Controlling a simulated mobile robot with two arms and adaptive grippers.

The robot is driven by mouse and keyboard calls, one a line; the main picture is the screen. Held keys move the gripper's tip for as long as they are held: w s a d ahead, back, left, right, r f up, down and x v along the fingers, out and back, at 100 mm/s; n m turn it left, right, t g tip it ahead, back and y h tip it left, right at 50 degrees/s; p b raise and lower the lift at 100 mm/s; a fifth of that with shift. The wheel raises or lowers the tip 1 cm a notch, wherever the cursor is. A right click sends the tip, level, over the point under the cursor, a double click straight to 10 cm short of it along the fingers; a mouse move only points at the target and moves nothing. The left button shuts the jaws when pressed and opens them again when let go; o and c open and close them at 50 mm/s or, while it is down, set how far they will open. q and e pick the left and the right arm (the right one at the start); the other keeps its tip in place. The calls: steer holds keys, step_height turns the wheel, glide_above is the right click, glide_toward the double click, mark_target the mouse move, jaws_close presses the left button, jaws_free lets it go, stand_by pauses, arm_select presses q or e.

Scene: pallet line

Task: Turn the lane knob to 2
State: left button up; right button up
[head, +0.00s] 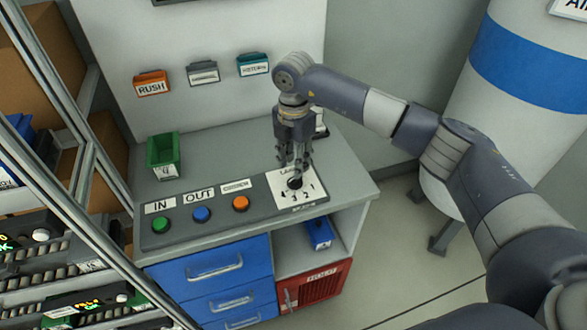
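The lane knob (295,183) is a small dark knob on a white plate (312,186) at the right end of the grey control panel. Numbers are printed around it; 1, 2 and 3 can be made out. Its pointer is too small and too covered to read. My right gripper (300,172) points down right over the knob, its fingers on either side of the knob's top. I cannot tell whether the fingers touch it or how far they are closed. My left gripper is not in view.
Green, blue and orange buttons (241,203) line the panel to the left. A green bin (164,155) stands behind them. RUSH and other label holders (152,83) hang on the back panel. A rack (75,190) is at left, a white and blue tank (520,90) at right.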

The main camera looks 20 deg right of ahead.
mark_target(295, 180)
steer(key=shift+f+p, duration=0.55)
steer(key=shift+f, duration=2.2)
jaws_close()
